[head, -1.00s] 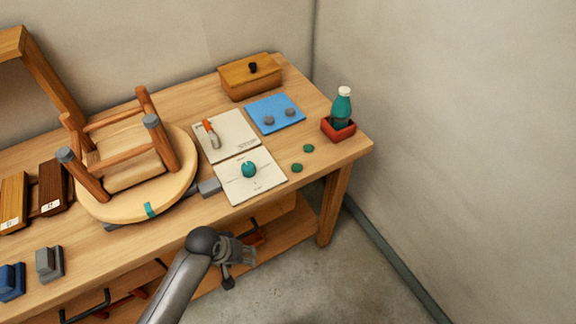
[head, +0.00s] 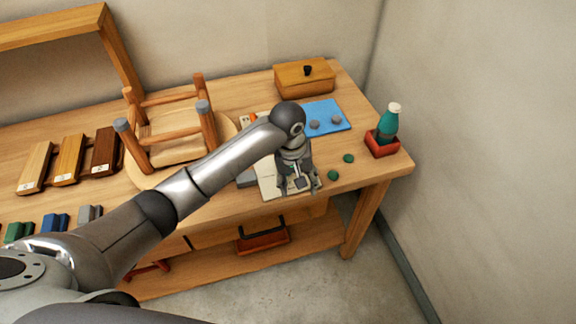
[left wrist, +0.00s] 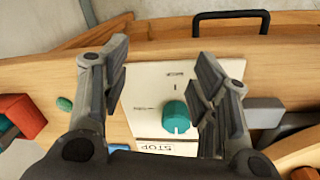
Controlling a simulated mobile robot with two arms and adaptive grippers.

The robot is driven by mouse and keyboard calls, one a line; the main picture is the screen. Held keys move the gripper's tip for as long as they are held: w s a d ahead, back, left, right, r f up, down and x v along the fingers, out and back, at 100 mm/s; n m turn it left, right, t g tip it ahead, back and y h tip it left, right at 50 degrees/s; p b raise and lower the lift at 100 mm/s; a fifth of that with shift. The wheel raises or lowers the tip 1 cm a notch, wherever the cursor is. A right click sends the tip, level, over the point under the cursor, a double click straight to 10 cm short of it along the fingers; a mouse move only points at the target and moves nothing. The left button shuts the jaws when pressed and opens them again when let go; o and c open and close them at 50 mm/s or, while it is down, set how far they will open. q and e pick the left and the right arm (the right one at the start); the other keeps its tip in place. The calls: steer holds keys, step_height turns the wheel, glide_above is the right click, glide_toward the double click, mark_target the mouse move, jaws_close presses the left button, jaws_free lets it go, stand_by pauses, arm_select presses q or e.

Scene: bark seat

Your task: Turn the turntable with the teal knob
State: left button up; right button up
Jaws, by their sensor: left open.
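The teal knob (left wrist: 176,117) stands on a white card (left wrist: 150,85) with printed marks in the left wrist view. It is hidden behind my gripper in the head view. My left gripper (head: 299,190) is open over this card and points down. In the left wrist view its fingers (left wrist: 160,95) are on both sides of the knob, which lies closer to the right-hand finger; I cannot tell whether they touch. The turntable (head: 228,130), a pale round wooden disc, carries an upturned wooden stool (head: 165,128). My arm covers part of its front. My right gripper is not seen.
A blue mat (head: 328,112) with grey pieces, a wooden box (head: 304,78) and a teal bottle (head: 389,122) in a red tray (head: 381,145) are at the right. Two green discs (head: 333,175) lie beside the card. Wood samples (head: 70,158) are at the left.

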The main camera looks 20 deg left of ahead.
arm_select(q)
steer(key=w+a+r+n+y, duration=0.1)
steer(key=w+a+r+n, duration=0.35)
steer(key=w+r, duration=0.3)
steer(key=shift+m, duration=0.35)
steer(key=f, duration=0.3)
steer(key=f+p, duration=0.1)
steer(key=f, duration=0.3)
steer(key=s+f+p, duration=0.1)
steer(key=f, duration=0.2)
steer(key=shift+a+f, duration=0.25)
steer(key=shift+a, duration=0.1)
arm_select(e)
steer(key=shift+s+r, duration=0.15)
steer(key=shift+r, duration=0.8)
arm_select(q)
steer(key=c, duration=1)
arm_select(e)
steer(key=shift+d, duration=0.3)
